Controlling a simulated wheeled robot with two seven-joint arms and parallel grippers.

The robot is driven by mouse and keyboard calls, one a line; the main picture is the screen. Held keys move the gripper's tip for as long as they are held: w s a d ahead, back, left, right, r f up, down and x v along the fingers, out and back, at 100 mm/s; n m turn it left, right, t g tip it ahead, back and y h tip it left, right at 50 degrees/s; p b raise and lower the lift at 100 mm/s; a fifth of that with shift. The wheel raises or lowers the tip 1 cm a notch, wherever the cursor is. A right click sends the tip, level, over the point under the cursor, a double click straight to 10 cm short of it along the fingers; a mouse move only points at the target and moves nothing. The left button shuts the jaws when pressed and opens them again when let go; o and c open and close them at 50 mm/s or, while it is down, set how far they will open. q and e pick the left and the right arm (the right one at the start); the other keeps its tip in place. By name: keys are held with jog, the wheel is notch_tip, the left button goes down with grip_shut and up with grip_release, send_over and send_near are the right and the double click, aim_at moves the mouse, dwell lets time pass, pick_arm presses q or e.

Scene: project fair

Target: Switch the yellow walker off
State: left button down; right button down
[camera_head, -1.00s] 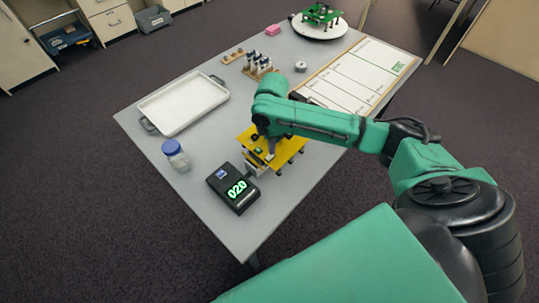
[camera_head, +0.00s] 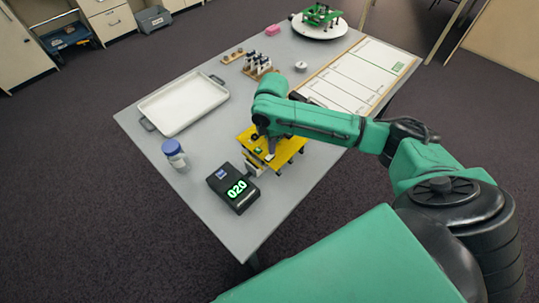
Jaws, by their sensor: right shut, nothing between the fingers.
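The yellow walker (camera_head: 287,152) stands on the grey table, with a yellow top plate and short dark legs. A small green part and a small white part show on its top. My right gripper (camera_head: 270,155) points down over the walker's top, shut and empty, with its tips at or just above the plate. I cannot tell whether they touch it. The arm hides part of the walker's far side, and its switch is too small to make out. My left gripper is not in view.
A black timer reading 020 (camera_head: 233,188) and a blue-lidded jar (camera_head: 174,154) stand near the walker. A white tray (camera_head: 183,104) lies left. A bottle rack (camera_head: 257,68), a marked white board (camera_head: 360,75) and a green walker on a round stand (camera_head: 320,24) are farther back.

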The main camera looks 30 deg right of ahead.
jog(key=shift+f+b, duration=0.4)
jog(key=shift+f, duration=0.6)
jog(key=shift+s, duration=0.1)
notch_tip(320, 180, up, 7)
jog(key=p, duration=0.9)
jog(key=shift+r, duration=0.1)
dwell(0.3)
